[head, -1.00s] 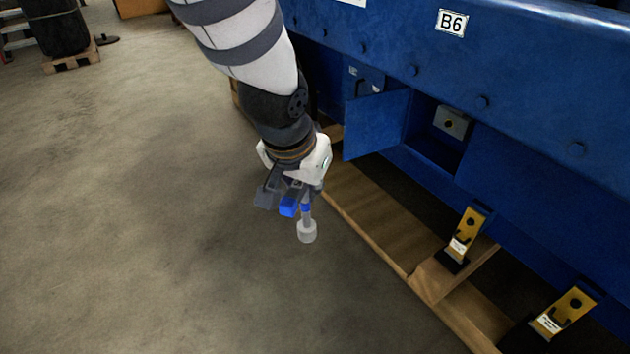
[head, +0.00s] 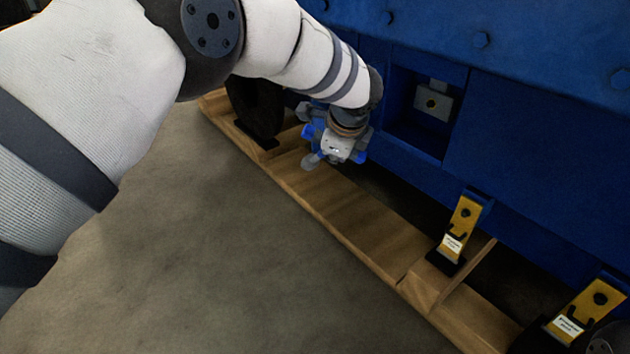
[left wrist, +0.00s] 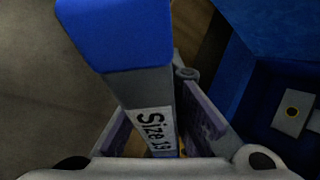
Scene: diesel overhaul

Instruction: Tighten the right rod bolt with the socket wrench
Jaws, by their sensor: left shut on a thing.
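My left gripper (head: 326,156) is shut on the socket wrench, beside the blue engine's side opening (head: 400,118). The wrench's grey socket end (head: 311,162) points down and left in the head view. In the left wrist view the wrench shows a blue end (left wrist: 120,35) and a grey shank with a "Size" label (left wrist: 154,130), its number unclear. Inside the opening is a grey block (head: 433,101) with a small round centre; it also shows in the left wrist view (left wrist: 292,112). I cannot make out the right rod bolt separately. The wrench is apart from the block.
The blue engine wall (head: 560,150) rises on the right. A wooden beam (head: 345,215) runs below it. Yellow brackets (head: 460,226) (head: 585,310) on black feet stand along it. Open concrete floor (head: 220,270) lies at the left.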

